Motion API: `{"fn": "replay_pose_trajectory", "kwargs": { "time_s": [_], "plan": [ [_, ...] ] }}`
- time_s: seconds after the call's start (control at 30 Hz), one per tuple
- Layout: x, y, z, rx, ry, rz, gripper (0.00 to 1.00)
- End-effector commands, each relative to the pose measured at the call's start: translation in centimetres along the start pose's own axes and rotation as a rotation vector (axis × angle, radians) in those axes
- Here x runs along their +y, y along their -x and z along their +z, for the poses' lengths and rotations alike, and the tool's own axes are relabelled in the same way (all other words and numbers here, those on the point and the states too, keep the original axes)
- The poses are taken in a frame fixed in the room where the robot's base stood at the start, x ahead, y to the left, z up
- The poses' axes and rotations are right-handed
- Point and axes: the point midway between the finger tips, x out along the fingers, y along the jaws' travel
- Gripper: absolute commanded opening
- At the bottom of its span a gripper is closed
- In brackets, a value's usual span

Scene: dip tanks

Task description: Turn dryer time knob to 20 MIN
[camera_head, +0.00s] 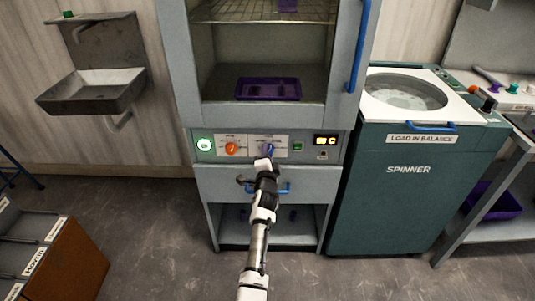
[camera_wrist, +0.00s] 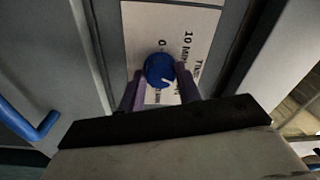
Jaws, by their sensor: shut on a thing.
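The blue time knob (camera_head: 267,148) is on the dryer's control panel (camera_head: 250,137), right of an orange knob (camera_head: 231,149). In the wrist view the blue knob (camera_wrist: 158,68) sits on a white label plate (camera_wrist: 185,22) with "TIME", "10 MIN" and "0" legible. Its white pointer line slants to the lower right of that picture; I cannot tell which mark it meets. My gripper (camera_wrist: 160,74) is shut on the knob, one purple finger on each side. In the head view my gripper (camera_head: 267,158) reaches the panel from below. Some of the label is hidden by the fingers.
A drawer with a blue handle (camera_head: 283,189) lies below. The dryer door has a blue handle (camera_head: 358,45). A green spinner (camera_head: 405,195) stands close on the right.

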Motion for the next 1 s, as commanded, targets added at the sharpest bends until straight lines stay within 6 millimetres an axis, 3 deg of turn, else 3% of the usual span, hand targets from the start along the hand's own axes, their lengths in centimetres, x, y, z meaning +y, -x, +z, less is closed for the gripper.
{"fn": "replay_pose_trajectory", "kwargs": {
  "time_s": [0.6, 0.63, 0.77, 1.0],
  "plan": [
    [0.05, 0.01, -0.01, 0.001, -0.041, 0.002, 0.11],
    [0.05, 0.01, -0.01, 0.001, -0.041, 0.002, 0.36],
    [0.04, 0.01, -0.01, 0.001, -0.040, 0.002, 0.53],
    [0.01, 0.00, -0.01, 0.001, -0.040, 0.001, 0.55]
  ]
}}
